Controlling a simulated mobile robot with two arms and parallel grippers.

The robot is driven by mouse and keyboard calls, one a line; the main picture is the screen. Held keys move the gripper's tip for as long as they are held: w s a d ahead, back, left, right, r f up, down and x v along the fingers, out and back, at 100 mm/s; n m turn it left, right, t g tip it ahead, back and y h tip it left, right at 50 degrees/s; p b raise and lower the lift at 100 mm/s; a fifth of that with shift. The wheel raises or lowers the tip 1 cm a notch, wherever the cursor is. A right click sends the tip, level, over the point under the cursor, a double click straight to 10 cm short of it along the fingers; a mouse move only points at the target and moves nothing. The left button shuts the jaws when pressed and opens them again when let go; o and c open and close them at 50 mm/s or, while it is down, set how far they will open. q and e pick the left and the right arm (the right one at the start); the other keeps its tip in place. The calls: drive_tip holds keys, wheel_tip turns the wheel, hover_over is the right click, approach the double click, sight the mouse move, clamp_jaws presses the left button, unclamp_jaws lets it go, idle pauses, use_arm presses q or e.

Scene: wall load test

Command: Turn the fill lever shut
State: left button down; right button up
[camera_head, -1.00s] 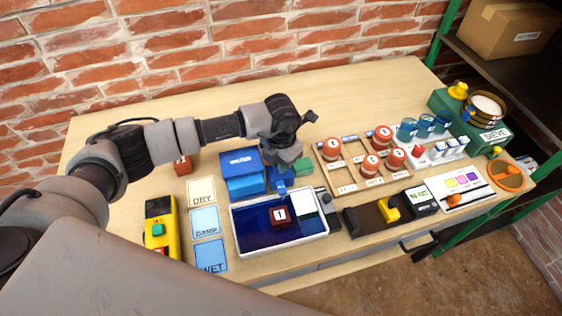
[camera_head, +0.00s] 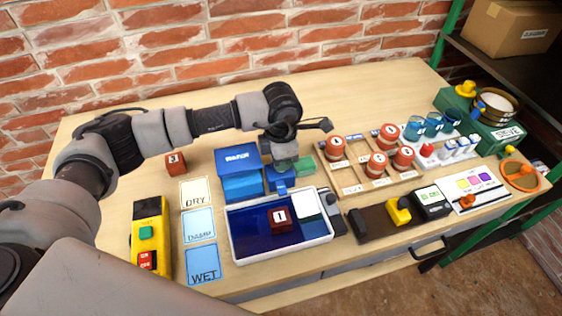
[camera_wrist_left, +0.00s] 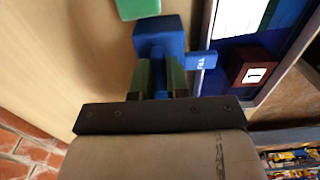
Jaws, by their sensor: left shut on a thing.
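In the left wrist view the blue fill lever (camera_wrist_left: 200,60) shows a partly readable white label and sticks out toward the tray. My left gripper (camera_head: 284,166) comes down onto the valve from above. In the left wrist view its green fingertips (camera_wrist_left: 160,78) are shut on a blue part of the valve. The wrist and fingers hide the top of the valve in the head view. My right gripper is not in view.
A red block marked 1 (camera_head: 280,221) sits in the dark blue tray. A green block (camera_head: 305,165) lies just right of the valve. A wooden rack with red-topped weights (camera_head: 377,163) stands to the right. A yellow control box (camera_head: 150,240) is at left.

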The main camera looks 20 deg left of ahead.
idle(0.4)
use_arm(q)
drive_tip(key=c, duration=1.1)
unclamp_jaws()
drive_tip(key=shift+r, duration=0.15)
wheel_tip(320, 180, up, 11)
drive_tip(key=shift+f+b, duration=0.2)
drive_tip(key=shift+b, duration=0.5)
